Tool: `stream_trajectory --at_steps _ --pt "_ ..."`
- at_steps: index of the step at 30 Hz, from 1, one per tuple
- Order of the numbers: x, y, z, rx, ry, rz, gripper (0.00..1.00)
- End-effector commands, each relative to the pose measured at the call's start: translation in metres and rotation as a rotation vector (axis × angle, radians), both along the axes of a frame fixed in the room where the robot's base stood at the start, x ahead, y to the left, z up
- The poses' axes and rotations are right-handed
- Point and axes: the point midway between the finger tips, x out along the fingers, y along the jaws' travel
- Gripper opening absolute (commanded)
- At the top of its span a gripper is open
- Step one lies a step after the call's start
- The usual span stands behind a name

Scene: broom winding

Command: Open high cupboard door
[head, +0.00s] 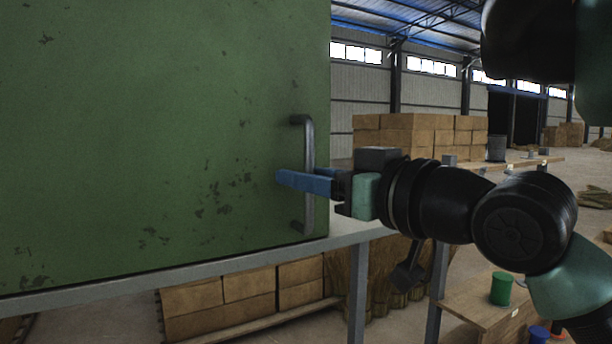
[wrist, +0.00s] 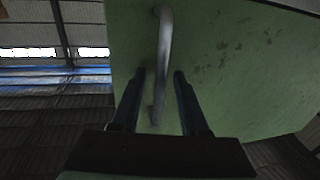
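The green cupboard door (head: 150,130) fills the left of the head view, scuffed with dark marks, and looks closed. Its grey bar handle (head: 308,150) stands upright near the door's right edge. My gripper (head: 290,180) is at the handle's lower half, with its blue fingers reaching toward the door. In the wrist view the handle (wrist: 163,55) runs between the two fingers of my gripper (wrist: 162,78). The fingers are apart, with gaps showing on both sides of the handle. The door (wrist: 225,60) also shows behind them.
The cupboard stands on a grey metal frame (head: 200,272). Boxes (head: 222,295) lie below it. A stack of brown boxes (head: 420,135) is behind to the right. A wooden bench with a green cylinder (head: 501,289) is at lower right. Floor shows between them.

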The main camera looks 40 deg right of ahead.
Motion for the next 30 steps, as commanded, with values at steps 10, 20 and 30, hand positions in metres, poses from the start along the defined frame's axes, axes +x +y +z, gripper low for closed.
stream_trajectory --at_steps 10,20,30 --pt "0.0001 0.0001 0.0 0.0 0.0 0.0 0.0" --pt "0.0002 0.0001 0.0001 0.0 -0.001 0.0 0.0" --pt "0.0002 0.0002 0.0002 0.0 -0.001 0.0 0.0"
